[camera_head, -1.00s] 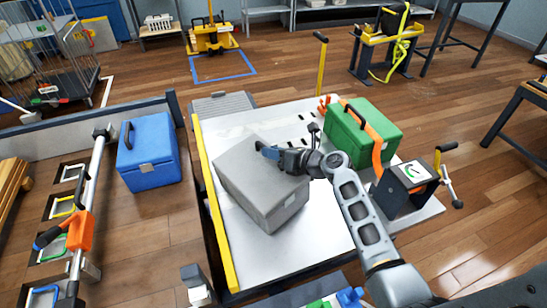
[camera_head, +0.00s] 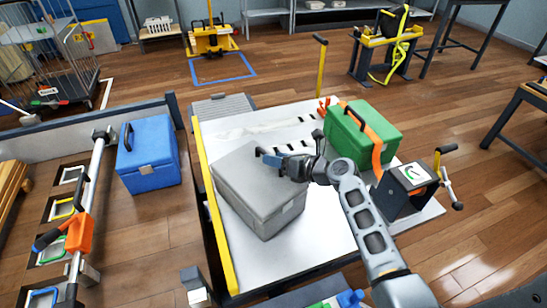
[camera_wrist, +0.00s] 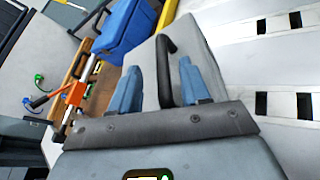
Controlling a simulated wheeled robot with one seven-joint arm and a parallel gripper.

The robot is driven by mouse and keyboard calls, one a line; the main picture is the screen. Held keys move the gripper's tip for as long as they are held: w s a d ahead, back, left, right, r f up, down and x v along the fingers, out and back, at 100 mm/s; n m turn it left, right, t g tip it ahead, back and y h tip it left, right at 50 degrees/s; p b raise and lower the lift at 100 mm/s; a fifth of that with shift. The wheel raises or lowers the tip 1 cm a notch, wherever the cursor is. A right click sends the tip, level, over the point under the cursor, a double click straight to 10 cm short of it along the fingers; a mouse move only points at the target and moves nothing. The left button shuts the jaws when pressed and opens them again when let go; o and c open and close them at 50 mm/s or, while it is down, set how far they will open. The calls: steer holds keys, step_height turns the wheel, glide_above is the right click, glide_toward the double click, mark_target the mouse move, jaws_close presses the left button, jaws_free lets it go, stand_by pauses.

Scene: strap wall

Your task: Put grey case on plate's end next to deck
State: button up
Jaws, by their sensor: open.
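The grey case (camera_head: 240,187) stands upright on the white plate (camera_head: 318,232), near the plate's yellow left edge. Its dark top handle shows in the wrist view (camera_wrist: 167,70). My gripper (camera_head: 266,157) is at the top of the case from the right. In the wrist view its two blue fingers (camera_wrist: 160,80) are spread, one on each side of the handle, with gaps visible between. Whether a finger touches the handle cannot be told. My wrist hides part of the case's right side.
A green case (camera_head: 360,130) with an orange strap stands at the plate's back right, near a dark box (camera_head: 405,190) with a dial. A blue case (camera_head: 148,160) stands left of the plate. A yellow post (camera_head: 321,70) rises behind. The plate's front right is bare.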

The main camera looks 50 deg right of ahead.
steer(key=v, duration=1)
steer(key=shift+s+d+p, duration=0.1)
steer(key=shift+p, duration=0.25)
steer(key=s+a+f+n+g+h, duration=0.2)
steer(key=s+a+n+g, duration=0.1)
steer(key=s+a+n, duration=1.25)
steer(key=s+a+r+n+t+y, duration=0.1)
steer(key=s+a+r+n, duration=0.1)
steer(key=r+n, duration=0.3)
steer(key=s+a+r+n+t, duration=0.1)
steer(key=s+a+r+n, duration=0.2)
steer(key=n, duration=0.9)
steer(key=s+a+r+n+t+y, duration=0.1)
steer(key=s+a+r+n, duration=0.2)
steer(key=a+r+n, duration=0.2)
step_height(320, 180, up, 3)
steer(key=n, duration=0.4)
steer(key=shift+a+t+y, duration=0.25)
steer(key=shift+t+y, duration=0.05)
steer(key=shift+s+f+n, duration=0.15)
steer(key=shift+n, duration=0.1)
